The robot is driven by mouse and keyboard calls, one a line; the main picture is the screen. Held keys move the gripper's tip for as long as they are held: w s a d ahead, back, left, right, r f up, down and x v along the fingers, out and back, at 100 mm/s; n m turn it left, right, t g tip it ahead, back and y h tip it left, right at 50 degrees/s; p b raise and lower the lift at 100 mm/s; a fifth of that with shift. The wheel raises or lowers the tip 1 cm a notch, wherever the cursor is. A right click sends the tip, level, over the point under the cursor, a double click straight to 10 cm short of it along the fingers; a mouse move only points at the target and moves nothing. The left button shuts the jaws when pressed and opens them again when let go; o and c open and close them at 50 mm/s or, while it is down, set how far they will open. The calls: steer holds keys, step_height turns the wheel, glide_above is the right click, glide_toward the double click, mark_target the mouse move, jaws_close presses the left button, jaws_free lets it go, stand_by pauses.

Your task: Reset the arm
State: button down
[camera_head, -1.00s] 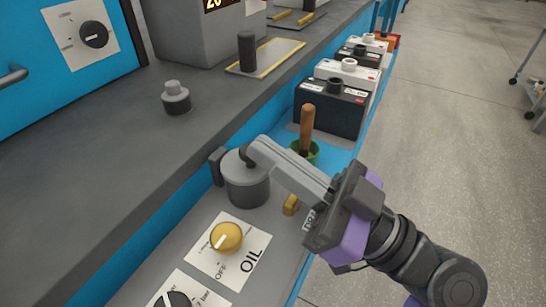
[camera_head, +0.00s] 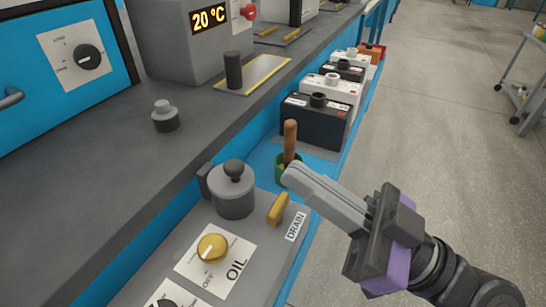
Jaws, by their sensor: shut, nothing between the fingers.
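My gripper (camera_head: 290,174) reaches in from the lower right with its long grey fingers together and nothing between them. Its fingertips show in front of the green cup (camera_head: 279,170) that holds a brown wooden handle (camera_head: 290,140). I cannot tell whether they touch the cup. My arm's dark wrist with a purple part shows at the lower right, partly over the floor.
A grey lidded pot (camera_head: 235,197), a yellow drain lever (camera_head: 278,208) and a yellow OIL knob (camera_head: 212,247) are on the grey panel to the left. Batteries (camera_head: 314,124) line the blue shelf behind. The floor (camera_head: 440,110) at right is largely open.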

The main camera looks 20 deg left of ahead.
steer(key=shift+v, duration=1.5)
steer(key=shift+r, duration=0.1)
